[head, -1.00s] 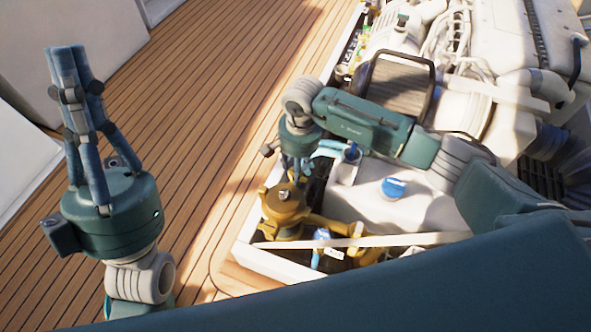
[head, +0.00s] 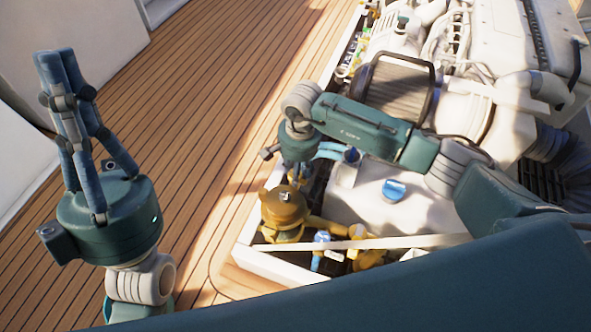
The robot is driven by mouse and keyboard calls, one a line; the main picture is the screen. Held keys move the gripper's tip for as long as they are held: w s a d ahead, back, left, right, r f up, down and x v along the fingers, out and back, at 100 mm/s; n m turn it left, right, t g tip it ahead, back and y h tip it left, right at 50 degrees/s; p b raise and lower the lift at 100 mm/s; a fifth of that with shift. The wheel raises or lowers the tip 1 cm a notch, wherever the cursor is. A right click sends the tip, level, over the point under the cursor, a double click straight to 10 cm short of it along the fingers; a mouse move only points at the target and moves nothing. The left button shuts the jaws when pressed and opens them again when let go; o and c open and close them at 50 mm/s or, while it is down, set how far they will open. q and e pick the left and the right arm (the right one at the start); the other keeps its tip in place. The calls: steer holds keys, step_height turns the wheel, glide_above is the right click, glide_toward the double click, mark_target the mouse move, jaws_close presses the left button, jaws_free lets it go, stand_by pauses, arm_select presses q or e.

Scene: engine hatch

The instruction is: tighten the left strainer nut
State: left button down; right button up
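A bronze-gold strainer (head: 283,214) stands in the near left corner of the open engine hatch. A small nut-like part (head: 285,196) shows on its top. My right gripper (head: 297,178) points down just above and behind the strainer top, at the end of the green arm from the right. Its fingers are dark and small here, so their opening and any contact with the nut cannot be told. My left gripper (head: 55,55) is raised over the deck at the left, far from the strainer. Its blue fingers point up and converge at the tips, with nothing seen between them.
A pale hatch rim (head: 275,268) borders the bay. A blue fitting (head: 320,250), yellow pipework and a white strap (head: 400,242) lie beside the strainer. A white tank with a blue cap (head: 394,190) is to its right. The wooden deck (head: 190,130) at left is clear.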

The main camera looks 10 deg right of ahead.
steer(key=m+p, duration=0.1)
steer(key=m, duration=0.3)
steer(key=shift+r, duration=0.15)
arm_select(q)
steer(key=w+d+f+g+y+p, duration=0.2)
steer(key=w+f+g, duration=0.5)
steer(key=w+f, duration=0.3)
arm_select(e)
steer(key=m, duration=0.4)
steer(key=shift+m+h, duration=0.3)
steer(key=shift+m, duration=0.1)
steer(key=m+p, duration=0.1)
steer(key=m, duration=0.2)
steer(key=shift+a+m, duration=0.1)
steer(key=shift+m, duration=0.2)
steer(key=m+p, duration=0.1)
steer(key=m, duration=0.3)
arm_select(q)
steer(key=w+a+f+g+y, duration=0.1)
steer(key=w+f+g+y, duration=0.2)
steer(key=f+g, duration=0.4)
steer(key=shift+a+f+g, duration=0.3)
steer(key=shift+f+g, duration=0.1)
steer(key=shift+f, duration=3.45)
arm_select(e)
steer(key=shift+m+h, duration=0.3)
steer(key=shift+m, duration=0.4)
steer(key=o, duration=0.9)
steer(key=shift+c, duration=0.2)
